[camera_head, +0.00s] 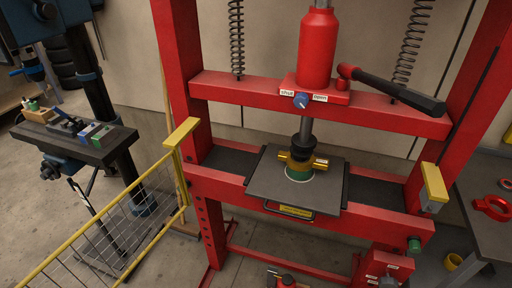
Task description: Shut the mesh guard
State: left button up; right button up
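The mesh guard (100,218) has a yellow frame with thin wire mesh and shows at the lower left in the head view. It stands swung out to the left, away from the front of the red press (185,80), so the press opening is uncovered. Its near end runs out of the picture at the bottom left. A yellow block (181,132) sits at the left post, by the guard's hinge side. Another yellow block (434,182) is on the right post. Neither of my grippers is in view.
A brass part on a green ring (299,174) stands on the dark press plate (262,184), under the ram. A black-handled lever (395,90) sticks out right. A drill press with a table (75,148) stands left, behind the guard. A grey bench (485,215) is right.

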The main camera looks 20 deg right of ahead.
aim_at(34, 274)
jog(key=j+z, duration=0.1)
jog(key=j, duration=0.25)
jog(key=k+j+z, duration=0.1)
jog(key=j, duration=0.2)
jog(key=k+j+z, duration=0.15)
jog(key=j, duration=0.15)
jog(key=j+z, duration=0.25)
jog(key=j, duration=0.15)
jog(key=k+j+z, duration=0.1)
jog(key=j+z, duration=0.2)
jog(key=j, duration=0.15)
jog(key=k+j+z, duration=0.1)
jog(key=j+z, duration=0.15)
jog(key=j, duration=0.15)
jog(key=k+j+z, duration=0.1)
jog(key=j+z, duration=0.15)
jog(key=j, duration=0.15)
jog(key=k+j+z, duration=0.3)
jog(key=j+z, duration=0.2)
jog(key=j, duration=0.45)
jog(key=k+j+z, duration=0.25)
jog(key=j, duration=0.35)
jog(key=i+j, duration=0.05)
jog(key=i, duration=0.05)
